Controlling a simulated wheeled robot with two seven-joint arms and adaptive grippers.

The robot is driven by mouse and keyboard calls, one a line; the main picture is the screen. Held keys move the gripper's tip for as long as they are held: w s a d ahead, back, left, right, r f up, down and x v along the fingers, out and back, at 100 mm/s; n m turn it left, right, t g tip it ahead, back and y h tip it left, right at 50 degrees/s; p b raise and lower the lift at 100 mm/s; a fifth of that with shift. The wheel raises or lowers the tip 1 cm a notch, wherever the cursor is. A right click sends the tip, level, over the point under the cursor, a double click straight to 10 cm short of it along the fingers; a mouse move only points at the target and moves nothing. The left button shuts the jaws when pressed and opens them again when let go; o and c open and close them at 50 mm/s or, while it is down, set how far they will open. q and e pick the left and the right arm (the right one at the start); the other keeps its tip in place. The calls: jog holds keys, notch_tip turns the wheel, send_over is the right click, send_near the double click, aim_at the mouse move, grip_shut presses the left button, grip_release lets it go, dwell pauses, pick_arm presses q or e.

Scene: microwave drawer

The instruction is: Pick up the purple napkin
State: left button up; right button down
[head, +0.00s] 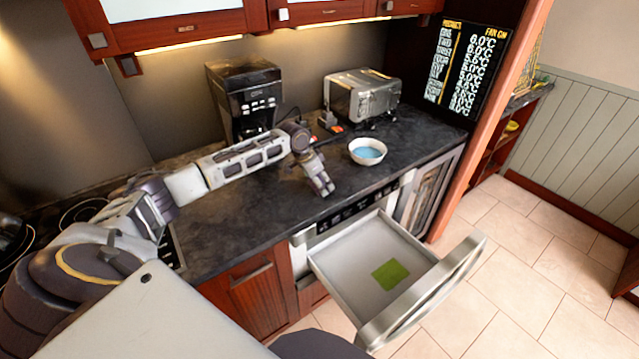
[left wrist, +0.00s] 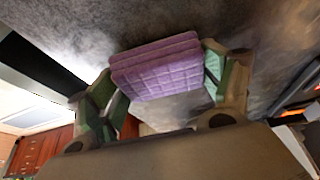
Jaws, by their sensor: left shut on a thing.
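The purple napkin (left wrist: 157,68) is a folded, layered stack with a grid pattern, seen in the left wrist view. It sits between the two green-padded fingers of my left gripper (head: 324,188), which is shut on it. In the head view the gripper points down over the front part of the dark counter, left of the white bowl, and the napkin is hidden there. I cannot tell whether the napkin touches the counter. My right gripper is not in view.
A white bowl (head: 367,152) with blue contents stands on the counter (head: 235,215). A coffee maker (head: 243,98) and a toaster oven (head: 361,96) stand behind. Below the counter edge, an open drawer (head: 345,262) holds a flat green square (head: 391,275). Wall cabinets hang above.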

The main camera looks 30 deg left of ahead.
pick_arm(q)
jog(key=shift+r+b, duration=0.45)
jog(key=shift+r, duration=4.35)
jog(key=o, duration=0.4)
jog(key=shift+c, duration=0.2)
jog(key=c, duration=0.3)
jog(key=shift+c, duration=0.2)
jog(key=shift+d+r, duration=0.1)
jog(key=shift+d, duration=0.05)
